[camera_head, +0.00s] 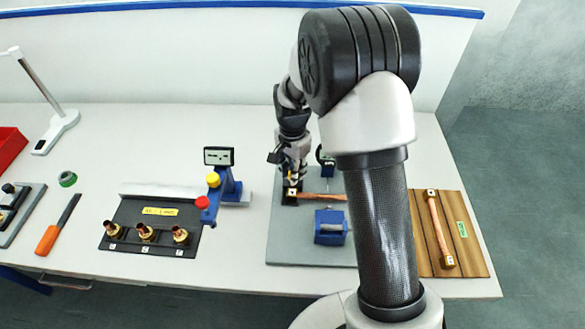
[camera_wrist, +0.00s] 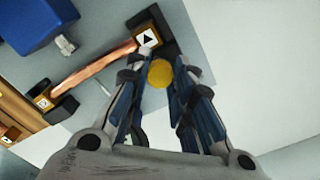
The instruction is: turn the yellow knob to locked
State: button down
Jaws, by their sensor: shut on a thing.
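A round yellow knob (camera_wrist: 160,73) sits between the two fingertips of my gripper (camera_wrist: 158,78) in the wrist view. My gripper is shut on it. The knob is beside a black block (camera_wrist: 170,35) that carries a white label with a black triangle, at one end of a copper bar (camera_wrist: 106,69). In the head view my gripper (camera_head: 293,178) points down at the left end of this copper bar (camera_head: 322,197). Only a small patch of yellow shows there, so the knob's setting cannot be read.
The bar's grey plate (camera_head: 283,240) also holds a blue block (camera_head: 330,227). Left of it stand a blue stand (camera_head: 232,186) with yellow and red caps and a black plate (camera_head: 130,213) with brass fittings. A wooden board (camera_head: 466,240) with another copper bar lies right.

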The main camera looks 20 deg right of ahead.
jog(key=n+p, duration=0.1)
jog(key=n, duration=1)
jog(key=n+p, duration=0.1)
jog(key=n, duration=0.2)
jog(key=shift+n, duration=0.3)
jog(key=n, duration=0.3)
jog(key=shift+d+n, duration=0.1)
jog(key=shift+n, duration=0.2)
jog(key=n, duration=0.3)
jog(key=shift+n, duration=0.3)
jog(key=n, duration=0.6)
jog(key=shift+p, duration=0.3)
jog(key=shift+n, duration=0.3)
